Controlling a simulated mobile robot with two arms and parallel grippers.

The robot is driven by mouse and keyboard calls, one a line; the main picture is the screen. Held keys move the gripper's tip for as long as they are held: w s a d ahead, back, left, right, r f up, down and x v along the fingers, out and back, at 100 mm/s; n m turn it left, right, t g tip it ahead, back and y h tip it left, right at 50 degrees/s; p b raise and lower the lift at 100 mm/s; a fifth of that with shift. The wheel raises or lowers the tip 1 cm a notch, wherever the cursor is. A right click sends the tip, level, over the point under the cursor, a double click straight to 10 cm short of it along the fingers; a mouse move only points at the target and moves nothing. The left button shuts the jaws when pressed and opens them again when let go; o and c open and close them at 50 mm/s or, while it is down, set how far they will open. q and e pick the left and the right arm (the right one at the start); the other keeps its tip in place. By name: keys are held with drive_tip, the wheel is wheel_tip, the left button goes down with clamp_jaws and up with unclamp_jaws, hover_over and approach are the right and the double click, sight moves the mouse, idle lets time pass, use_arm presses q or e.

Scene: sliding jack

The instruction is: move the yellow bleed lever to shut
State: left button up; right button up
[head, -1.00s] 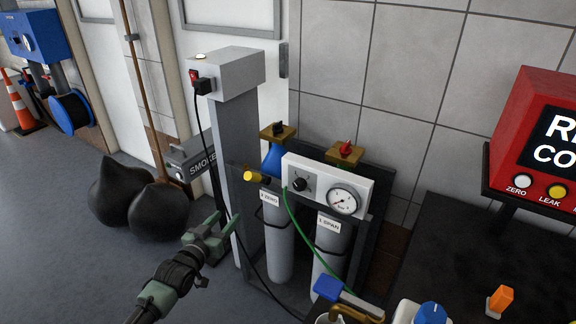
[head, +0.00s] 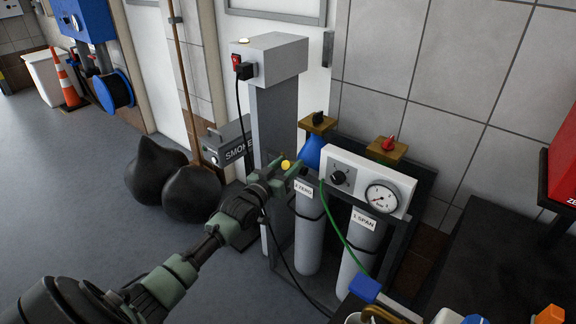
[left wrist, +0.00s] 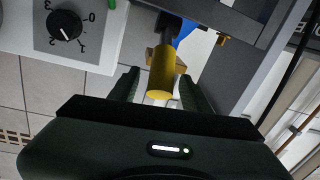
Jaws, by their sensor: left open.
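The yellow bleed lever (head: 285,164) sticks out at the left of the white gauge panel, and only its round end shows in the head view. In the left wrist view the lever (left wrist: 161,72) is a yellow cylinder on a dark stem. My left gripper (head: 287,169) is open at the lever. In the left wrist view its fingers (left wrist: 160,86) stand on both sides of the lever, with a gap visible on each side. My right gripper is not in view.
The white panel (head: 340,165) carries a black dial and a round gauge (head: 382,197). Grey cylinders (head: 308,240) stand below it, with a green hose (head: 341,237) in front. A grey post (head: 275,110) stands behind my gripper. A dark bench (head: 490,240) is at the right.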

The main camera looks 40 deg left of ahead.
use_arm(q)
clamp_jaws()
idle(1.4)
